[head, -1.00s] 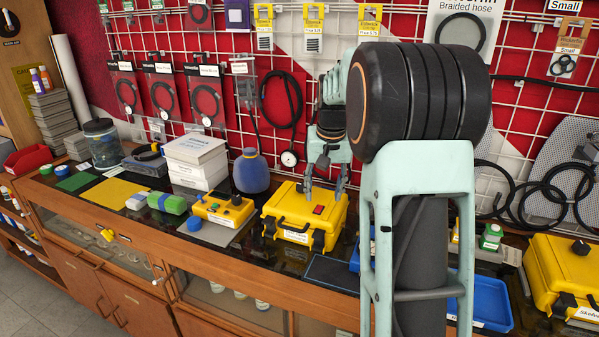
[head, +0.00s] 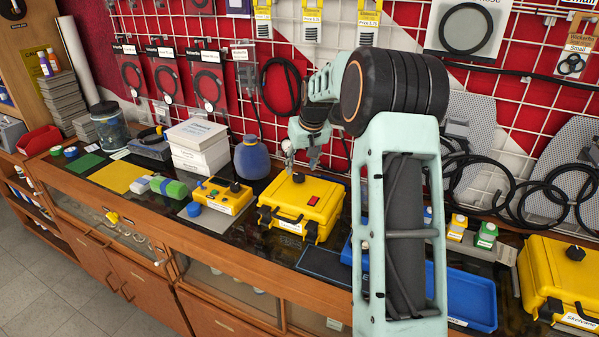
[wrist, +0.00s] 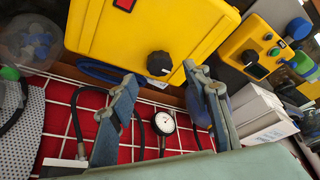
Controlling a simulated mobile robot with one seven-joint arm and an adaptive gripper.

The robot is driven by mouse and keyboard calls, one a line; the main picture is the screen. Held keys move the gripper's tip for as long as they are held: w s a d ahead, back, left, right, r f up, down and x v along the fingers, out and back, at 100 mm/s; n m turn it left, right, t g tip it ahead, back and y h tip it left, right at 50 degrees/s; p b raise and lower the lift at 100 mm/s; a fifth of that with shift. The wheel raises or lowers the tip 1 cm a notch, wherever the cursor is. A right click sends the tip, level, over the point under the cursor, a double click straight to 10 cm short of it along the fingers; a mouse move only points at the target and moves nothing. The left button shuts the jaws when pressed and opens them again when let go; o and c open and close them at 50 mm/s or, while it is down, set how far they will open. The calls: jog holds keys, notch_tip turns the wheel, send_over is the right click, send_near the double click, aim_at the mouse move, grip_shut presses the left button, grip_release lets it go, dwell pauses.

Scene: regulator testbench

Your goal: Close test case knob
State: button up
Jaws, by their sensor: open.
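The yellow test case (head: 283,201) stands on the counter, with a red switch (head: 313,200) and a black knob (head: 298,178) on its top. In the wrist view the case (wrist: 190,22) fills the upper middle, and the knob (wrist: 159,63) shows near its edge with a white mark beside it. My gripper (head: 301,168) is at the back of the case, close to the knob. In the wrist view my gripper (wrist: 160,72) is open, with its fingers on either side of the knob in the picture. I cannot tell whether either finger touches it.
A smaller yellow device (head: 222,197) with a black knob and a blue vase (head: 251,158) stand left of the case. A pressure gauge (wrist: 163,123) hangs at the grid wall behind. A blue tray (head: 465,297) and another yellow case (head: 560,275) are to the right.

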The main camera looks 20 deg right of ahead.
aim_at(299, 175)
jog(key=shift+x, duration=2.4)
jog(key=shift+r, duration=0.1)
jog(key=c, duration=1.2)
jog(key=shift+o, duration=0.2)
